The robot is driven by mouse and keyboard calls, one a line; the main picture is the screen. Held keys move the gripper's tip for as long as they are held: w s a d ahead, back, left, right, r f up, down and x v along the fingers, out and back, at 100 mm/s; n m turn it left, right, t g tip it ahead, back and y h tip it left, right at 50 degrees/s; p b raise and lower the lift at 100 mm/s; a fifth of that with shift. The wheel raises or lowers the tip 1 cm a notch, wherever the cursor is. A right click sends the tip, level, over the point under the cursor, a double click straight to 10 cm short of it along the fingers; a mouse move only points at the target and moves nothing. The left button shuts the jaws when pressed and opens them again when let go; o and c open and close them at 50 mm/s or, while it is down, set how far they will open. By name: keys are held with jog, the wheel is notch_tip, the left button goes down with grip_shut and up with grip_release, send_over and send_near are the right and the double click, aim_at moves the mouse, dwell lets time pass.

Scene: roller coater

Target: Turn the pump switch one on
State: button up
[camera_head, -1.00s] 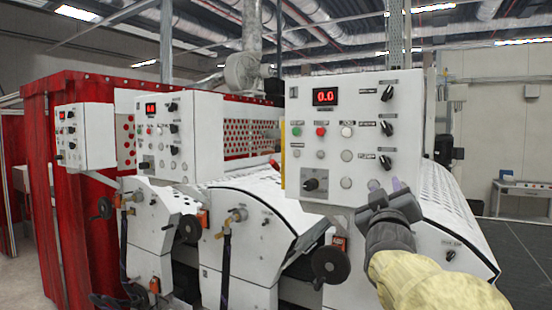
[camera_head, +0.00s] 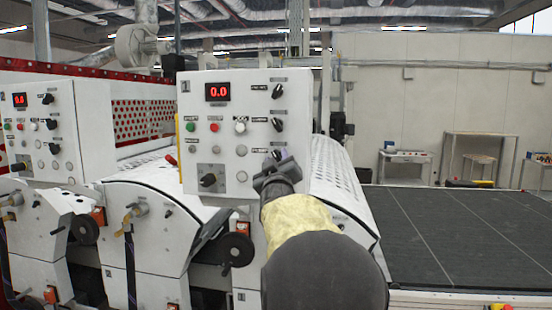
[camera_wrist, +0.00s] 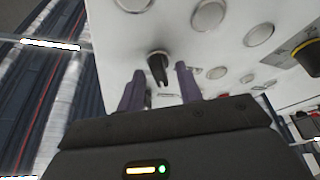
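A white control panel (camera_head: 240,105) carries a column of black rotary switches on its right side: a top one (camera_head: 277,91), a middle one (camera_head: 277,124) and a lower one, partly hidden by my gripper. Their labels are too small to read, so I cannot tell which is pump switch one. My gripper (camera_head: 274,162) is at the panel's lower right, by the lower switch. In the wrist view, a black switch (camera_wrist: 157,68) shows between and just beyond the two spread purple fingers of my gripper (camera_wrist: 160,82). I cannot tell whether they touch it.
The panel also has a red display (camera_head: 217,92), a red button (camera_head: 214,127) and a larger black knob (camera_head: 208,180). A black handwheel (camera_head: 237,250) sits below. A second panel (camera_head: 40,130) stands left. A dark flat conveyor surface (camera_head: 460,225) lies right.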

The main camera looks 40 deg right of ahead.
grip_shut()
jog(key=shift+w+f+m+b, duration=0.15)
jog(key=shift+m+b, duration=0.25)
jog(key=shift+b, duration=0.2)
jog(key=shift+w+a+m+g+h+b, duration=0.1)
jog(key=shift+m+g+h+b, duration=0.8)
jog(key=shift+m, duration=1.85)
jog(key=shift+d+m+g+h+b, duration=0.1)
jog(key=shift+m+g+h+b, duration=0.75)
jog(key=shift+m, duration=1.95)
jog(key=shift+w+a+m+g+h+b, duration=0.1)
jog(key=shift+m+g+h+b, duration=0.3)
jog(key=shift+m+g+h, duration=1.65)
jog(key=shift+m+t+y, duration=0.3)
jog(key=shift+m+y, duration=0.6)
grip_release()
jog(key=shift+s, duration=0.1)
